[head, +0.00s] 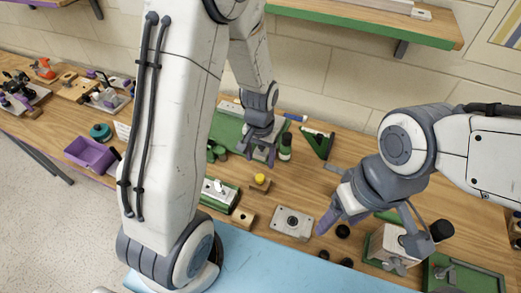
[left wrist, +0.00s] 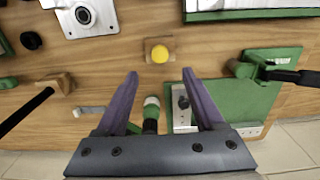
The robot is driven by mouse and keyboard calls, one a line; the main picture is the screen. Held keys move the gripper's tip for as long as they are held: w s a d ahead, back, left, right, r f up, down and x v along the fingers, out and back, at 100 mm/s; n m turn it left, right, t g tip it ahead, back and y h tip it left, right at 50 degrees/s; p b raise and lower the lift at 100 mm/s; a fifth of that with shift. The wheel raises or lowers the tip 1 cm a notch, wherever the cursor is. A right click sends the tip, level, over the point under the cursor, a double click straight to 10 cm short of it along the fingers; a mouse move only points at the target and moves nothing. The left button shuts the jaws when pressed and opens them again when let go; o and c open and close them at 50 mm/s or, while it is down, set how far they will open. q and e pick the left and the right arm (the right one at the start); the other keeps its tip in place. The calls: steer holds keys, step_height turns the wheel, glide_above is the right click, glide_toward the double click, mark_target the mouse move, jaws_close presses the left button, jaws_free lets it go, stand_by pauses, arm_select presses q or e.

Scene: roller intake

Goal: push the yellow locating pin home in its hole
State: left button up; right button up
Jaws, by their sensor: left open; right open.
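The yellow locating pin (head: 260,178) shows as a round yellow head on a small wooden block (head: 261,187) in the middle of the bench. In the left wrist view the yellow pin (left wrist: 160,54) sits on its wooden block (left wrist: 149,43), just ahead of my fingertips. How deep the pin sits in its hole cannot be told. My left gripper (head: 262,153) is open and empty, behind the block in the head view; its purple fingers (left wrist: 160,75) show apart in the wrist view. My right gripper (head: 327,220) is open, to the right of a grey plate.
The grey metal plate (head: 292,222) lies in front of the block, and a green-based fixture (head: 219,194) stands to its left. A green-capped bottle (head: 285,146) and a green bracket (head: 318,142) stand behind. A purple bin (head: 92,152) is far left.

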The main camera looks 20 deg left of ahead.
mark_target(260, 177)
arm_select(q)
steer(key=shift+f+b, duration=4.1)
steer(key=shift+f, duration=0.9)
jaws_close()
steer(key=shift+r+p, duration=3)
steer(key=shift+r, duration=0.1)
